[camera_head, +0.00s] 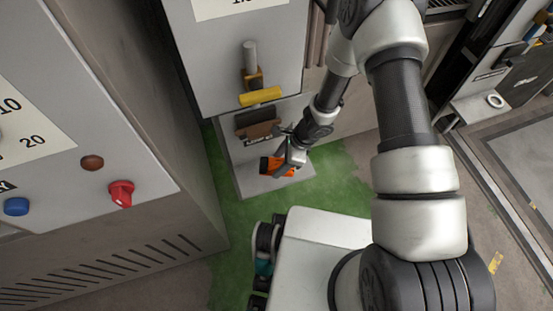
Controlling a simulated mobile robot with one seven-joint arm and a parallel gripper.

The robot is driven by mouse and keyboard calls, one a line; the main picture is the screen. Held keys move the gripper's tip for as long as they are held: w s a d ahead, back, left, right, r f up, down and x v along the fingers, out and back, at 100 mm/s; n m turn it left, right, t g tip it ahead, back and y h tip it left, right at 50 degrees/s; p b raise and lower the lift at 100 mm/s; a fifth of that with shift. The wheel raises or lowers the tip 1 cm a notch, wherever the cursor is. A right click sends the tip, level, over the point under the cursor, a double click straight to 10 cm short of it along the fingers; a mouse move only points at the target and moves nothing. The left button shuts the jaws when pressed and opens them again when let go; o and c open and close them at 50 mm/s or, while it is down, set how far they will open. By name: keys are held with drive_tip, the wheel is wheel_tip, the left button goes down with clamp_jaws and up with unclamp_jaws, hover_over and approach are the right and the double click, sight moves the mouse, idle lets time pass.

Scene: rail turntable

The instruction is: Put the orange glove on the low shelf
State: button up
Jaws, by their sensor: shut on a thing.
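The orange glove (270,167) is small in the camera_head view, near the middle. My gripper (284,167) is shut on it, and the gripper and wrist hide part of it. The low shelf (245,187) looks to be the light grey ledge at the foot of the grey cabinet, close above the green floor. The glove appears over this ledge. I cannot tell whether it touches the surface or hangs just above it.
A grey cabinet (215,55) with a yellow handle (260,96) rises behind the ledge. A control panel with a red knob (121,194) and a blue button (16,206) stands at left. Green floor (240,218) lies open before the ledge. A white ring (495,100) lies at right.

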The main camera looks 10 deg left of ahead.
sight(278, 159)
drive_tip(key=shift+w+a, duration=0.65)
drive_tip(key=shift+w, duration=0.3)
wheel_tip(278, 159, down, 3)
drive_tip(key=shift+r+b, duration=0.15)
drive_tip(key=shift+b, duration=0.35)
wheel_tip(278, 159, down, 4)
drive_tip(key=shift+f+b, duration=0.15)
drive_tip(key=shift+b, duration=0.5)
drive_tip(key=shift+w+a+f, duration=0.1)
drive_tip(key=shift+w+f, duration=0.05)
drive_tip(key=shift+w, duration=0.1)
drive_tip(key=o, duration=1.1)
drive_tip(key=shift+c, duration=0.2)
